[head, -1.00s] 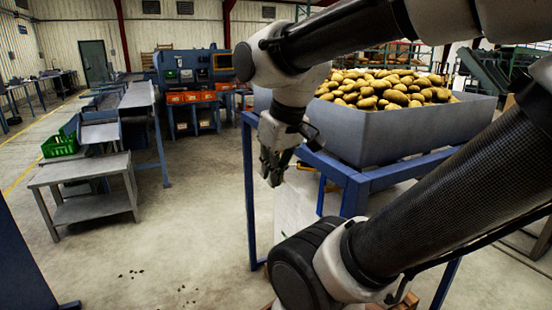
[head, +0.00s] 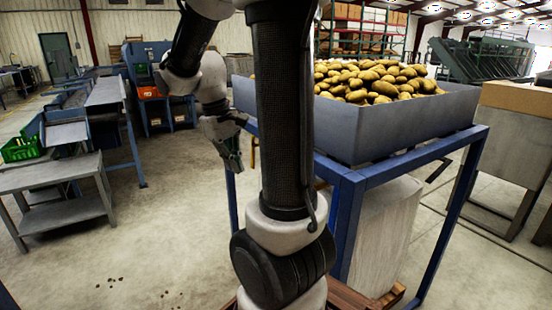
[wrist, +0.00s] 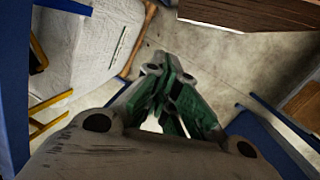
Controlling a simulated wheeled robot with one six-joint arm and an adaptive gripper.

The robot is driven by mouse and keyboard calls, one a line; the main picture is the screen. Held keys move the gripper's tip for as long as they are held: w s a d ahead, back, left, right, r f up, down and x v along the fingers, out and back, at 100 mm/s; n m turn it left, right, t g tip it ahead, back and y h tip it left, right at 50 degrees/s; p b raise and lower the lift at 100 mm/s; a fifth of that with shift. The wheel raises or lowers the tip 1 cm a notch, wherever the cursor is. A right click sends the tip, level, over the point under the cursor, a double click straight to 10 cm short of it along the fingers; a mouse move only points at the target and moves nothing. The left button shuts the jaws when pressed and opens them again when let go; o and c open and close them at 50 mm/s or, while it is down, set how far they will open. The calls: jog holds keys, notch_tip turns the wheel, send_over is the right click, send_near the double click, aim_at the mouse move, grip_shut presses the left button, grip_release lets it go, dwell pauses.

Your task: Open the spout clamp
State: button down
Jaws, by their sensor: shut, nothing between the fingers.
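My gripper (head: 236,162) hangs at the left side of the blue stand, below the grey hopper's rim. Its green-padded fingers (wrist: 170,92) are shut and empty in the wrist view. The grey hopper (head: 400,140) is heaped with potatoes (head: 375,82). A pale sack (head: 385,235) stands under it, partly hidden by my arm. I cannot clearly identify the spout clamp. A dark bent lever (head: 438,170) sticks out on the stand's right side. In the wrist view, a yellow-orange bar (wrist: 50,98) runs beside a pale surface at left, apart from my fingers.
The blue stand (head: 350,225) has posts near my arm, with a wooden pallet (head: 385,302) at its foot. A metal bench (head: 60,210) stands at left with a green crate (head: 20,148) behind it. Open floor lies between bench and stand.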

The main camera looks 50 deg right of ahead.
jog(key=w+d+f+m+g+h, duration=0.1)
jog(key=w+d+f+g+h, duration=0.15)
jog(key=w+d+f, duration=0.45)
jog(key=w+d+f+m+g+h, duration=0.1)
jog(key=w+d+f+g+h, duration=0.15)
jog(key=d+f, duration=0.45)
jog(key=w+d+f+g+h, duration=0.2)
jog(key=w+d+f+g, duration=0.15)
jog(key=w+d, duration=0.45)
jog(key=w+d+r+m+g+h, duration=0.25)
jog(key=w+d+m+h, duration=0.2)
jog(key=d, duration=0.35)
jog(key=s+d+t, duration=0.1)
jog(key=s+d, duration=0.2)
jog(key=s, duration=0.6)
jog(key=shift+d+r, duration=0.35)
jog(key=shift+r, duration=0.05)
jog(key=shift+h, duration=0.25)
